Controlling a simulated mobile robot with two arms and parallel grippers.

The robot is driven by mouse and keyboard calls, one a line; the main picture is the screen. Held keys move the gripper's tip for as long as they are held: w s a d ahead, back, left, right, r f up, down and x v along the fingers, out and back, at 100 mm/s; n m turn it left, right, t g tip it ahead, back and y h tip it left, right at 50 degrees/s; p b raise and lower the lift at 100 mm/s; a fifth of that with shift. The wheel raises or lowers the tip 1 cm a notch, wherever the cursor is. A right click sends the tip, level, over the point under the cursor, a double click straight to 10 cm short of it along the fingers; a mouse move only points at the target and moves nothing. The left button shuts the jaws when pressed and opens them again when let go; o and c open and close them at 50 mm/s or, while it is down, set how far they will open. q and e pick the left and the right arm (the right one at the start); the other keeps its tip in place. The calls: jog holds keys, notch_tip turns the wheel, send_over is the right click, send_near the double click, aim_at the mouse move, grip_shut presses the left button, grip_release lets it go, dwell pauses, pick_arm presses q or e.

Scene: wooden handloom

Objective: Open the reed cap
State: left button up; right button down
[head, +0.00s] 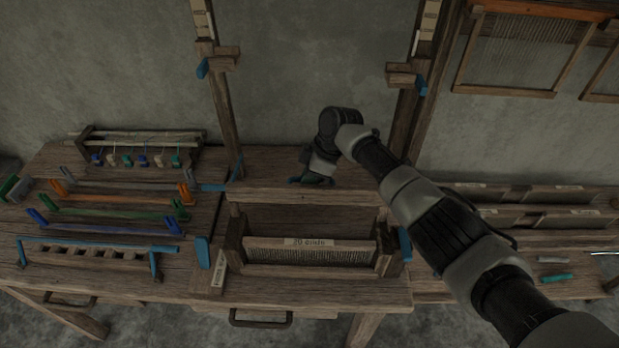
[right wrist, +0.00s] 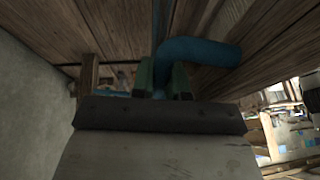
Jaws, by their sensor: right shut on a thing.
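The reed cap looks to be the wooden beam (head: 345,196) across the loom, behind and above the slot with the reed (head: 310,256). A blue handle (head: 295,180) shows at its back, mostly hidden by my right gripper (head: 314,180). In the right wrist view the bent blue handle (right wrist: 205,50) runs between the green fingers of my right gripper (right wrist: 162,82), which is shut on it. The reed stands upright in the open-looking slot below the beam, with a label on its top rail. My left gripper is not in view.
Loom posts (head: 226,115) rise at both sides, with blue clamps. Colored bars (head: 115,213) and a small rack (head: 140,147) lie on the left bench. Framed reeds (head: 530,45) hang on the right wall. My right arm crosses the right side of the loom.

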jog(key=c, duration=1.1)
grip_release()
jog(key=shift+s+d, duration=0.1)
jog(key=shift+c, duration=0.2)
jog(key=b+v, duration=0.1)
jog(key=v, duration=0.9)
jog(key=shift+d+r+b, duration=0.2)
jog(key=shift+r+b, duration=0.15)
jog(key=shift+b, duration=0.05)
